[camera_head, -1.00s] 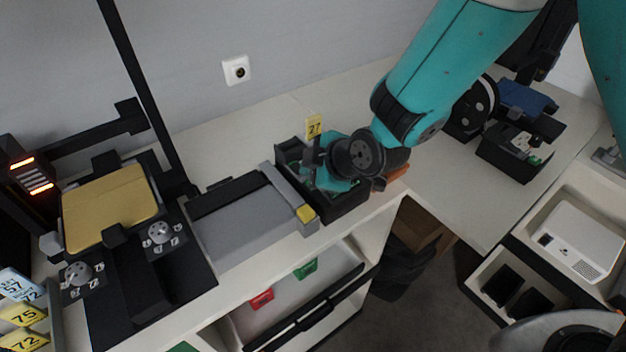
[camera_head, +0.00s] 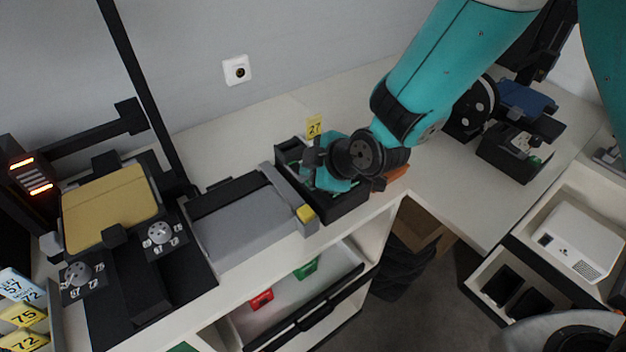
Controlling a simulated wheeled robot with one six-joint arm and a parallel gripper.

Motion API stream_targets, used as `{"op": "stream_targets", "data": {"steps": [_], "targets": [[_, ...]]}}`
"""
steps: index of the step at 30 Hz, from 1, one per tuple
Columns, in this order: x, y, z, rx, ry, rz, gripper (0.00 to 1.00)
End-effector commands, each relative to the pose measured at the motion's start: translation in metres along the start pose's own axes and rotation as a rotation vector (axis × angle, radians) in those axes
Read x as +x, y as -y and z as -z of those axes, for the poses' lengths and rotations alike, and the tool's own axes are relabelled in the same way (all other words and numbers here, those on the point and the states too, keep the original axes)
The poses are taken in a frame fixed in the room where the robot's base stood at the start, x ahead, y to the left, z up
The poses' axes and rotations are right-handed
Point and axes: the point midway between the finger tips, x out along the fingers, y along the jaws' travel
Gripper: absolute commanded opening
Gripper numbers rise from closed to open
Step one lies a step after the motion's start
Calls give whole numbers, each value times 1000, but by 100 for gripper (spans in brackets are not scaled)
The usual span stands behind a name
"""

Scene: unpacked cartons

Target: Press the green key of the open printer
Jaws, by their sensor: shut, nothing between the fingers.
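A black printer-like machine (camera_head: 506,164) stands on the right part of the worktop, with a blue part (camera_head: 526,98) behind it. A small green key (camera_head: 535,161) shows on its front right. My gripper (camera_head: 311,168) is shut and empty, well to the left of that machine. It is over an open black box-like device (camera_head: 347,207) in the middle of the worktop. My wrist and gripper hide much of that device's inside, so I cannot tell whether they touch or whether it has a green key.
A yellow "27" tag (camera_head: 315,127) stands behind my gripper. A scale-like machine with a tan plate (camera_head: 110,205) is further left. An orange object (camera_head: 397,173) lies beside my wrist.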

Motion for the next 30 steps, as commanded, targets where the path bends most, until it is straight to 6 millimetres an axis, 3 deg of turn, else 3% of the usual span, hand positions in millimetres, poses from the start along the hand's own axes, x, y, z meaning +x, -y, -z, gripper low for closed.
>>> {"op": "stream_targets", "data": {"steps": [30], "targets": [[6, 5, -4, 0, 0, 0, 0]]}}
